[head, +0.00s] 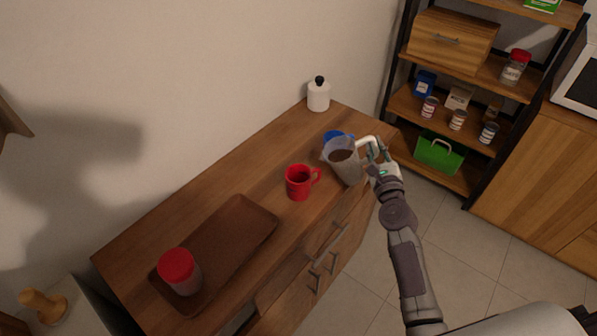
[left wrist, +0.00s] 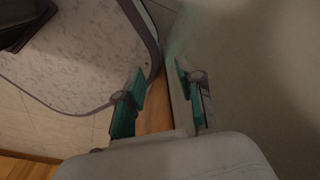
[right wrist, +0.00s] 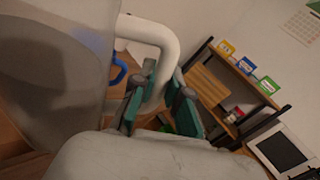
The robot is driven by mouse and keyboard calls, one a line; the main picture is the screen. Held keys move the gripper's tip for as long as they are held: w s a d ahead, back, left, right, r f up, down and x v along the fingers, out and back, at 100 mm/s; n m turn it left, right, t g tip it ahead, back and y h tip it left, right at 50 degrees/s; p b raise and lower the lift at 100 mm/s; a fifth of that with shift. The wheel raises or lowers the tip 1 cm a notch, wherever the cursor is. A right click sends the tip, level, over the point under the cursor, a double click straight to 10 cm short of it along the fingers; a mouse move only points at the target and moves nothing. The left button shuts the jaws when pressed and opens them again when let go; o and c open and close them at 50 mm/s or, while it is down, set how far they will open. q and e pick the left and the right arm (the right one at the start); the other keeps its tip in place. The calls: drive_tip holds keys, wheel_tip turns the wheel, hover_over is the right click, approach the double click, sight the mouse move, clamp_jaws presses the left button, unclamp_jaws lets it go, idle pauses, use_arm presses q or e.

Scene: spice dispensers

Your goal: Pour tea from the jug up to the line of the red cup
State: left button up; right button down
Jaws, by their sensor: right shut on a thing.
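The red cup (head: 298,182) stands upright on the wooden cabinet top, its handle toward the right. Something dark shows inside it; its line cannot be made out. The translucent jug (head: 345,163), with brown tea inside, is right of the cup, tilted a little toward it. My right gripper (head: 377,160) is shut on the jug's white handle, which also shows between its fingers in the right wrist view (right wrist: 157,45). Whether the jug touches the top is unclear. My left gripper (left wrist: 160,95) shows only in the left wrist view, open and empty, fingers apart.
A blue thing (head: 336,136) sits behind the jug. A white bottle (head: 318,97) with a black cap stands at the back corner. A brown tray (head: 240,228) holds a red-lidded jar (head: 181,272) at the left. A shelf (head: 470,72) stands at the right.

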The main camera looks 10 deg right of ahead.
sight(367, 137)
drive_tip(key=shift+a+r+n, duration=0.3)
drive_tip(key=shift+a+r, duration=0.15)
drive_tip(key=shift+a+r+n+p, duration=0.25)
drive_tip(key=shift+r+n+p, duration=0.15)
drive_tip(key=shift+p, duration=0.05)
drive_tip(key=shift+a+r, duration=0.15)
drive_tip(key=shift+r, duration=0.1)
drive_tip(key=shift+a+r+n+p, duration=0.15)
drive_tip(key=shift+r+n+p, duration=0.15)
drive_tip(key=shift+p, duration=0.1)
drive_tip(key=shift+a+r+n+t+p, duration=0.3)
drive_tip(key=shift+a+r+n+p, duration=0.15)
drive_tip(key=shift+r+p, duration=0.25)
drive_tip(key=shift+a+r+n+y, duration=0.3)
drive_tip(key=shift+a+n, duration=0.3)
drive_tip(key=shift+n, duration=0.35)
idle(0.6)
drive_tip(key=shift+s+a+r+n+t+y+p, duration=0.15)
drive_tip(key=shift+a+r+n+p, duration=0.15)
drive_tip(key=shift+r+n, duration=0.25)
drive_tip(key=shift+w+a+r+n+t+y+p, duration=0.15)
drive_tip(key=shift+a+r+n, duration=0.15)
drive_tip(key=shift+r+n, duration=0.2)
idle(2.0)
